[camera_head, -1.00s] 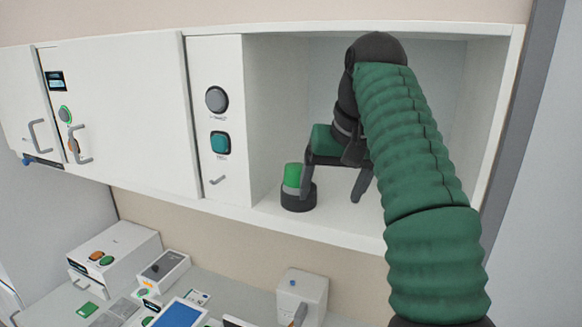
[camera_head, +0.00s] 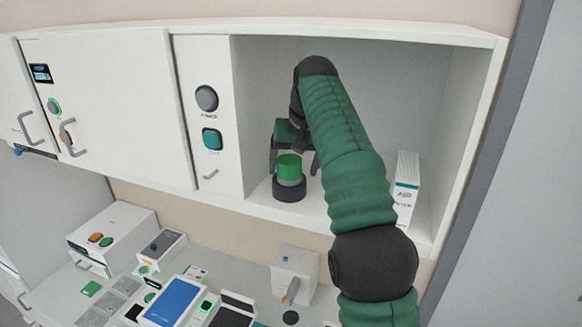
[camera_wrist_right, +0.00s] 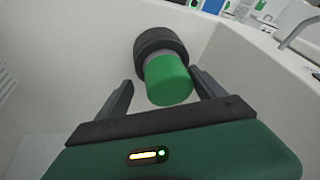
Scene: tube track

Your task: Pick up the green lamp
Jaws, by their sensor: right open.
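The green lamp (camera_head: 289,168) has a green cap on a pale collar and a black round base. It stands upright on the floor of the open wall cabinet, near its front left. In the right wrist view the lamp (camera_wrist_right: 168,80) lies between and a little beyond the two dark fingertips (camera_wrist_right: 166,82). The fingers are spread, with a gap on each side of the cap, and hold nothing. My left gripper is not in view.
A white box with a teal stripe (camera_head: 406,183) stands in the cabinet to the right of my arm. A white panel with knobs (camera_head: 209,120) is left of the opening. Below, a counter holds a blue-screened tablet (camera_head: 173,302) and several devices.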

